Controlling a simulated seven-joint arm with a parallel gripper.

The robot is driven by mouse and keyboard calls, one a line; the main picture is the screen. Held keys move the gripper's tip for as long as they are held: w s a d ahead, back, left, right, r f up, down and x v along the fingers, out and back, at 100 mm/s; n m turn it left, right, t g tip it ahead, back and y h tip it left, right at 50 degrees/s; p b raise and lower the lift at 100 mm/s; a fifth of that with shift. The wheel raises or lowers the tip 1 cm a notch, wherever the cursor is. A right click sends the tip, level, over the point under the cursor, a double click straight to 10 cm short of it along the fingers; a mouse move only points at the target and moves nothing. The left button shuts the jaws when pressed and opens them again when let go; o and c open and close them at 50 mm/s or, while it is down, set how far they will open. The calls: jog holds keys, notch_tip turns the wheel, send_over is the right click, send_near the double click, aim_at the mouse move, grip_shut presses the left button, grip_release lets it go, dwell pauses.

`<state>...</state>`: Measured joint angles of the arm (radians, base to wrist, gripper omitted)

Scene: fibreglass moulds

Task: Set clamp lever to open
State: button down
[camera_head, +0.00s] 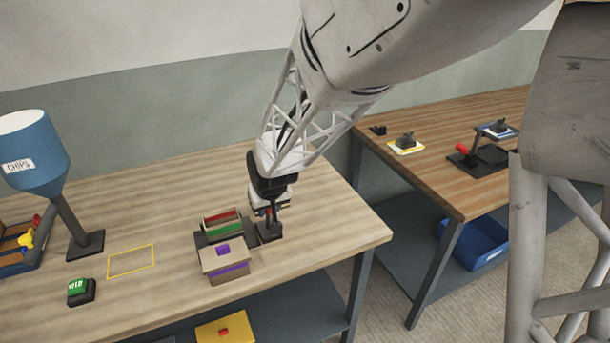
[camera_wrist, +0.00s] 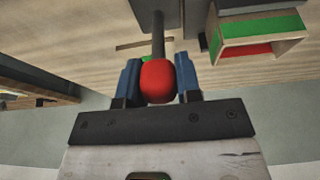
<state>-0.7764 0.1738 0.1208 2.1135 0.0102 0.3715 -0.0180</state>
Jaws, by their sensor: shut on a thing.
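The clamp lever shows in the wrist view as a dark rod (camera_wrist: 158,35) with a red knob (camera_wrist: 158,82) on its end. My gripper (camera_wrist: 158,70) has its two blue fingers on either side of the knob, shut on it. In the head view my gripper (camera_head: 268,207) is over the right end of the near table, at the lever. The lever's black base (camera_head: 270,233) stands on the table there. The knob is mostly hidden by my gripper in the head view, and the lever looks about upright.
An open box with red and green sides (camera_head: 222,224) stands just left of the lever. A wooden box with a purple band (camera_head: 226,264) is in front of it. A blue chips hopper (camera_head: 35,155) and green button (camera_head: 80,290) are further left. A second table (camera_head: 440,135) is right.

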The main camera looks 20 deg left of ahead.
jog(key=shift+w+a+r+g+h, duration=0.1)
jog(key=shift+w+a+g+h, duration=1.05)
jog(key=shift+g+h, duration=0.15)
jog(key=shift+w+a+f+g+h, duration=0.25)
jog(key=shift+w+a+g+h, duration=0.5)
jog(key=shift+g+h, duration=0.15)
jog(key=shift+w+a+f+g+h, duration=0.4)
jog(key=shift+w+a, duration=0.2)
jog(key=shift+w+a+f, duration=0.1)
jog(key=shift+f, duration=0.05)
jog(key=c, duration=0.8)
grip_release()
jog(key=v, duration=0.8)
